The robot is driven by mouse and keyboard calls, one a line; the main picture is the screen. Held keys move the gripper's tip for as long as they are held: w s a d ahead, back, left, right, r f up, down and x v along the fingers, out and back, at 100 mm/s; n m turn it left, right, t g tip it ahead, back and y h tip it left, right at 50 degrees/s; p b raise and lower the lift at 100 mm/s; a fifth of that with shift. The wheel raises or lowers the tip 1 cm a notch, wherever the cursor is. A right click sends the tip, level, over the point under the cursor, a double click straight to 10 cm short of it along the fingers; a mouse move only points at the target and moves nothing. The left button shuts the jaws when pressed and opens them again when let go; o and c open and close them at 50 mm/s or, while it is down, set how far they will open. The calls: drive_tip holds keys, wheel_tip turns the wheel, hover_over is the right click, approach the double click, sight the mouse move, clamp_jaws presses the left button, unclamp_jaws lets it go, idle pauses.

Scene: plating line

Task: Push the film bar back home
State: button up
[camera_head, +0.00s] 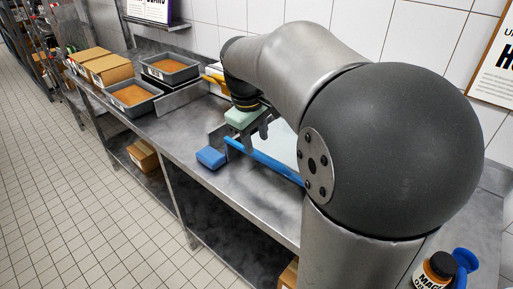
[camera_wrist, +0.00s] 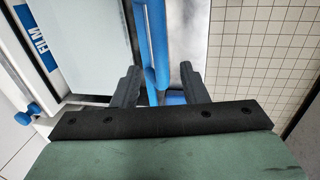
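The film bar (camera_head: 268,164) is a long blue bar along the front of the film unit, partly hidden behind my arm in the head view. In the wrist view the blue bar (camera_wrist: 152,38) runs up the picture between my fingers. My gripper (camera_head: 256,133) is above the bar's left end. In the wrist view my gripper (camera_wrist: 160,82) has its fingers apart, one on each side of the bar, with gaps visible. Whether a finger touches the bar cannot be told. The film unit (camera_wrist: 92,48) has a pale surface and a blue FILM label (camera_wrist: 40,40).
A blue block (camera_head: 210,158) lies on the steel counter (camera_head: 190,140), left of the bar. Trays of brown food (camera_head: 132,96) and cardboard boxes (camera_head: 105,70) stand farther left. The wall is behind the counter.

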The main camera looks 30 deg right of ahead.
sight(258, 152)
drive_tip(key=shift+w+d+f, duration=0.1)
drive_tip(key=shift+d+f, duration=0.05)
drive_tip(key=shift+f, duration=0.85)
drive_tip(key=shift+w+d+f, duration=0.1)
drive_tip(key=shift+d+f, duration=0.05)
drive_tip(key=shift+f, duration=0.8)
clamp_jaws()
drive_tip(key=shift+d, duration=0.1)
